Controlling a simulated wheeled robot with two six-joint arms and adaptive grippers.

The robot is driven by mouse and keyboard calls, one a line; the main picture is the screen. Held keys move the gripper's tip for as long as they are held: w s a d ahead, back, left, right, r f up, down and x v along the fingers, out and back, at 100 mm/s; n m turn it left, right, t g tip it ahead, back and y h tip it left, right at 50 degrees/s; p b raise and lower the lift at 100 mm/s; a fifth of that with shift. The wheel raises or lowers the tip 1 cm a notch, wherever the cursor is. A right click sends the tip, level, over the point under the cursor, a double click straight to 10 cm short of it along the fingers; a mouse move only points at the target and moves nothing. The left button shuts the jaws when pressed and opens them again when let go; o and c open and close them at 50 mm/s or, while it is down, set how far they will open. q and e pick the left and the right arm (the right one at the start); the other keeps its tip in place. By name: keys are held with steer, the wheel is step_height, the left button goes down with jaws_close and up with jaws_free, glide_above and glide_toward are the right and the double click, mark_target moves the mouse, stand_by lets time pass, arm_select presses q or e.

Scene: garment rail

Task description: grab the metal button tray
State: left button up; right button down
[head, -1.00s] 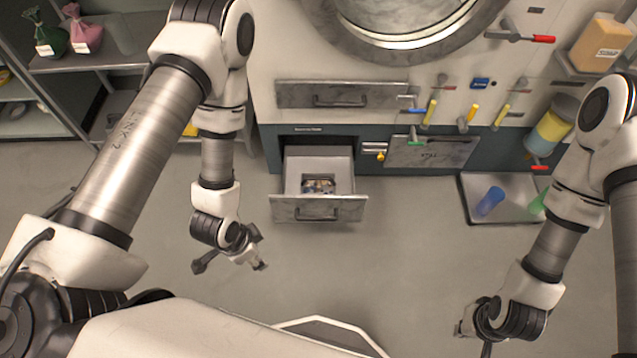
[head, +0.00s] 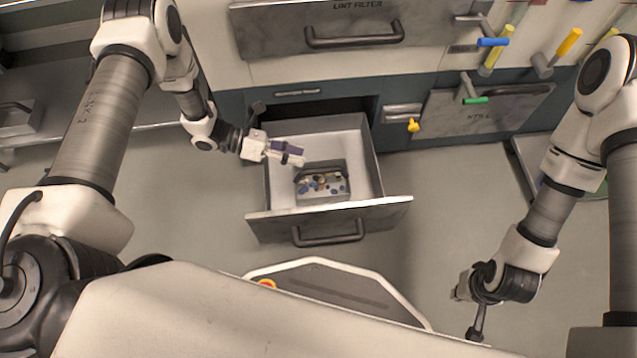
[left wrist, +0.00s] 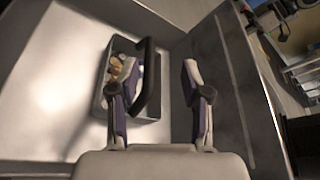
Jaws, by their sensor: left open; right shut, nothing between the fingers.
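The metal button tray (head: 325,199) sits inside the open drawer, with a dark bar handle and several coloured buttons in it. My left gripper (head: 289,153) is open over the drawer, just behind and left of the tray. In the left wrist view the tray (left wrist: 148,119) lies beyond the fingertips, and its handle shows between the two fingers of my left gripper (left wrist: 157,85). The left finger covers part of the tray. I cannot tell whether the fingers reach down around the handle. My right gripper (head: 466,308) is shut and empty, low at the right, far from the tray.
The drawer (head: 378,207) is pulled out, with walls around the tray and free floor inside. Above it is the lint filter panel (head: 350,28). Coloured valve levers and a yellow knob (head: 413,126) stick out to the right. Open floor lies in front of the drawer.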

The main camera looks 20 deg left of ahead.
mark_target(323, 169)
arm_select(q)
steer(key=d+f+b, duration=0.1)
steer(key=d+f, duration=0.1)
steer(key=d+f+b, duration=0.4)
steer(key=shift+w+d+f, duration=0.1)
steer(key=shift+w+d, duration=0.2)
steer(key=shift+w, duration=0.05)
steer(key=shift+d, duration=0.2)
arm_select(e)
step_height(323, 169, down, 8)
steer(key=shift+d+r, duration=0.15)
steer(key=shift+r, duration=0.1)
arm_select(q)
jaws_close()
arm_select(e)
steer(key=shift+s, duration=0.1)
